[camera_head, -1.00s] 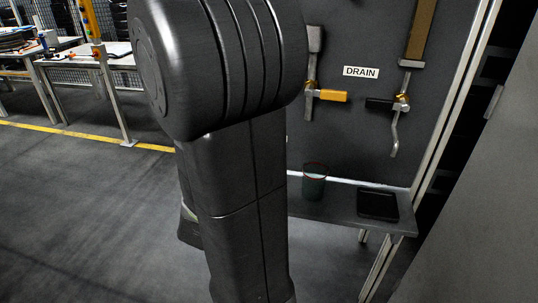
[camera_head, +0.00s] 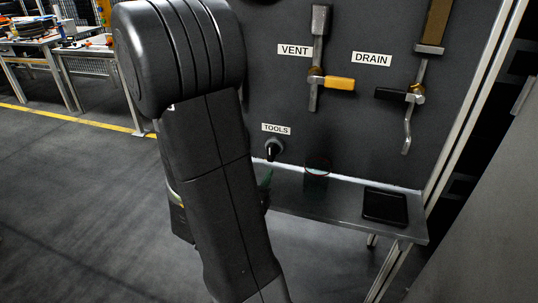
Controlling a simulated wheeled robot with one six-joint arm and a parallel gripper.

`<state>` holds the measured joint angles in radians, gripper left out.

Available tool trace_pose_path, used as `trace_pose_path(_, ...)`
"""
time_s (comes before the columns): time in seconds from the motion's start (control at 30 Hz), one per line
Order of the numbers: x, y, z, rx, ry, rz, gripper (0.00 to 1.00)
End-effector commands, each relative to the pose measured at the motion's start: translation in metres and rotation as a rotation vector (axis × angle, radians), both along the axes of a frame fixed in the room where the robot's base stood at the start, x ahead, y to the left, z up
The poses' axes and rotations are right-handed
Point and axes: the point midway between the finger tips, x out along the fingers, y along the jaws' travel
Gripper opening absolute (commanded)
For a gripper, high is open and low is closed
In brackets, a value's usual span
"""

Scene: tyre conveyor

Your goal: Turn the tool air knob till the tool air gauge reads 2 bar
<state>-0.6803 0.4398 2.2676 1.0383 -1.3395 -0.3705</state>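The tool air knob (camera_head: 274,148) is a small dark knob with a light mark on the grey panel, just below the white TOOLS label (camera_head: 276,128). It sits right beside my dark arm, which fills the left middle of the view. My gripper does not show; my arm covers much of the area left of the knob. The tool air gauge cannot be made out.
A yellow-handled VENT valve (camera_head: 339,84) and a black-handled DRAIN valve (camera_head: 391,94) are on the panel. Floor is clear at left.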

Motion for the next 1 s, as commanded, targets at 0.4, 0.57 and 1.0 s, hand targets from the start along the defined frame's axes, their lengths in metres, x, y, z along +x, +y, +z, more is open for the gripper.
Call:
trace_pose_path(0.4, 0.06, -0.021, 0.0, 0.0, 0.0, -0.003, 0.4)
trace_pose_path(0.57, 0.078, -0.026, 0.0, 0.0, 0.0, -0.001, 0.4)
trace_pose_path(1.0, 0.088, -0.029, 0.0, 0.0, 0.0, 0.002, 0.4)
